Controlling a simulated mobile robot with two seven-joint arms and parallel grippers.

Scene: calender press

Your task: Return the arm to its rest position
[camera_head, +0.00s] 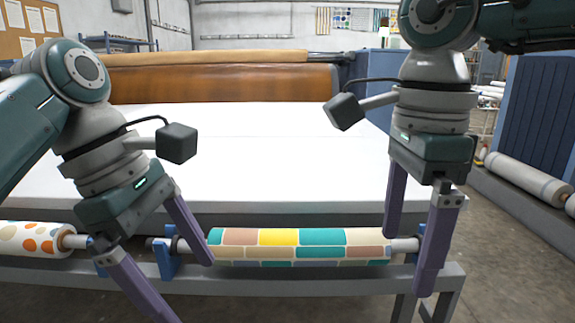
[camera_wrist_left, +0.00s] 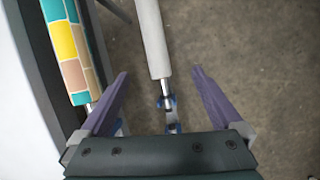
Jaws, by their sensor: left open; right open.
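My right gripper (camera_head: 408,238) is open, fingers pointing down, at the right end of a roll with a multicoloured brick pattern (camera_head: 298,246). Nothing shows held between its fingers. My left gripper (camera_head: 175,262) is open and tilted, with its fingers near the left end of the same roll. In the left wrist view my left gripper (camera_wrist_left: 155,95) shows spread fingers, with the left finger close to the patterned roll's (camera_wrist_left: 72,45) shaft end. A plain pale roll (camera_wrist_left: 152,40) shows beyond and between the fingers. I cannot tell whether any finger touches the roll.
The rolls rest on blue brackets (camera_head: 167,258) along a grey rail (camera_head: 330,285). A dotted roll (camera_head: 35,240) lies at left. Behind is the wide white press bed (camera_head: 265,165) with a brown roller (camera_head: 220,83). Pale rolls (camera_head: 530,178) lie at right; open floor (camera_head: 510,270) is nearby.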

